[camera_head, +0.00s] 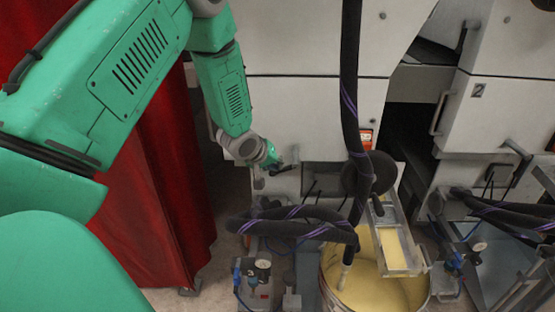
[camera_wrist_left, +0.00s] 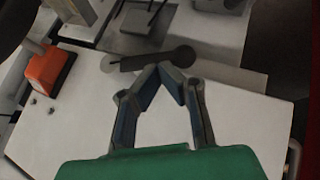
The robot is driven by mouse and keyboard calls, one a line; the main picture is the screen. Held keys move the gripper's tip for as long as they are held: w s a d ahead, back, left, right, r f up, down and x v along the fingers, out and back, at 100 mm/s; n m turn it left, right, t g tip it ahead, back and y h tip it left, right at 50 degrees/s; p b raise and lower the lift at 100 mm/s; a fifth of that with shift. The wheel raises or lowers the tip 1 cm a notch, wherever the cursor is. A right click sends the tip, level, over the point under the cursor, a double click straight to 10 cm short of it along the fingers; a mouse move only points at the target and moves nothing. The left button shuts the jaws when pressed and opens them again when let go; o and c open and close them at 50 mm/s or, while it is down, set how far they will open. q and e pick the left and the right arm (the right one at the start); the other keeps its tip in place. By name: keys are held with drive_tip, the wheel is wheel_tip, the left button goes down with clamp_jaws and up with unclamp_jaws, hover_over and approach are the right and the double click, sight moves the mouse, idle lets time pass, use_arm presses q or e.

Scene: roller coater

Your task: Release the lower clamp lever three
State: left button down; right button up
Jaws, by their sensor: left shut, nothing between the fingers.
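My left gripper (camera_head: 276,162) is at the lower front of the pale machine panel, small in the head view. In the left wrist view its two fingers (camera_wrist_left: 159,70) are shut, tips together, with nothing between them. A dark lever with a round knob end (camera_wrist_left: 150,60) lies just beyond the fingertips; whether they touch it I cannot tell. In the head view a dark lever (camera_head: 284,169) shows beside the gripper. No number three is readable, so I cannot confirm which lever it is. My right gripper is not in view.
An orange-red switch box (camera_wrist_left: 50,68) sits on the panel near the gripper. Thick black hoses (camera_head: 350,70) hang in front of the machine. A bucket of yellow liquid (camera_head: 385,290) stands below. A red curtain (camera_head: 170,190) is at left. A panel marked 2 (camera_head: 500,100) is at right.

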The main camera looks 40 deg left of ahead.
sight(270, 174)
use_arm(q)
drive_tip(key=shift+s+a+f+t+h, duration=0.1)
drive_tip(key=shift+a+f+t+h, duration=0.2)
drive_tip(key=shift+f+t, duration=0.1)
drive_tip(key=shift+a+f+n+t+h+b, duration=0.25)
drive_tip(key=shift+f+n+t+h, duration=0.15)
drive_tip(key=shift+f, duration=0.2)
drive_tip(key=shift+a+f+n+t+h+b, duration=0.2)
drive_tip(key=shift+f+n+t+h, duration=0.15)
drive_tip(key=shift+f+t, duration=0.2)
drive_tip(key=shift+w+d+f+t+h+b, duration=0.15)
drive_tip(key=shift+w+f+t+h+b, duration=0.1)
drive_tip(key=shift+f+b, duration=0.1)
drive_tip(key=shift+w+d+f+n+t+h+b, duration=0.45)
drive_tip(key=shift+d+f+t+b, duration=0.3)
drive_tip(key=shift+b, duration=0.8)
drive_tip(key=shift+w+d+f+n+t+h+b, duration=0.3)
drive_tip(key=shift+w+d+f+t+h+b, duration=0.35)
drive_tip(key=shift+b, duration=0.85)
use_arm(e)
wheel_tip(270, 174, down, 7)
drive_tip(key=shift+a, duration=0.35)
use_arm(q)
drive_tip(key=shift+s+d+r, duration=0.15)
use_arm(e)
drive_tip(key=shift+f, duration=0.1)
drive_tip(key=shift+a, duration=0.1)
